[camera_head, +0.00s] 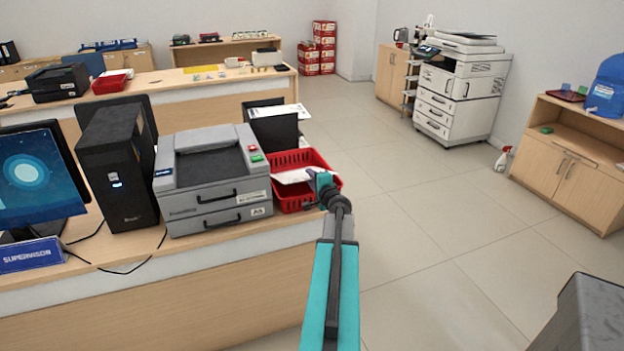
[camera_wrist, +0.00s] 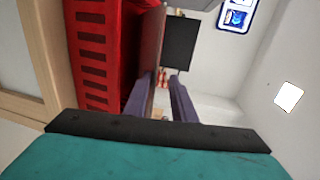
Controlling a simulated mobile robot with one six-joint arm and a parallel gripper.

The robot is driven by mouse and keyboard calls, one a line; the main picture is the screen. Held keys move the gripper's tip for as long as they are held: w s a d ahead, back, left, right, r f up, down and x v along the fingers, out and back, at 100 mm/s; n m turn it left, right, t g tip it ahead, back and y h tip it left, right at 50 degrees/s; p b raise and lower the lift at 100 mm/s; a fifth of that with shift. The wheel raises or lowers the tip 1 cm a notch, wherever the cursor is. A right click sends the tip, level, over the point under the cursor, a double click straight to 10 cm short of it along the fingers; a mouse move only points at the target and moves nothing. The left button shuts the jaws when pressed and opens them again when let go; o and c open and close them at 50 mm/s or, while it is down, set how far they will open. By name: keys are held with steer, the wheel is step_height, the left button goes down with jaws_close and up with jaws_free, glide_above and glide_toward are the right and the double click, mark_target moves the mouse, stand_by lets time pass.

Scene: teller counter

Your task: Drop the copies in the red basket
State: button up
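The red basket (camera_head: 291,207) stands on the counter's right end, beside the printer. White copies (camera_head: 291,176) lie across the basket's opening in the head view, with their right end close to my gripper (camera_head: 322,181). In the wrist view, my gripper (camera_wrist: 163,80) shows two purple fingers with a gap between them, through which the background shows. The basket's slotted red wall (camera_wrist: 92,55) is just left of the fingers. A dim greyish-brown sheet-like surface, perhaps the copies (camera_wrist: 152,42), stands by the left fingertip. Whether it touches that finger is unclear.
A grey two-tier printer (camera_head: 210,175) and a black computer tower (camera_head: 118,165) stand left of the basket. A dark document holder (camera_head: 275,132) with papers is behind it. A large copier (camera_head: 460,85) stands far back.

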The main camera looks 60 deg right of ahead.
steer(key=shift+s+a, duration=0.1)
steer(key=shift+a, duration=0.05)
steer(key=v, duration=1.1)
steer(key=shift+r, duration=0.2)
steer(key=shift+s+a, duration=0.15)
steer(key=shift+s, duration=0.05)
steer(key=s+a+p, duration=0.1)
steer(key=p, duration=0.2)
steer(key=shift+r+p, duration=0.15)
steer(key=shift+p, duration=0.15)
steer(key=shift+s+p, duration=0.25)
steer(key=shift+p, duration=0.2)
steer(key=shift+a, duration=0.1)
stand_by(0.8)
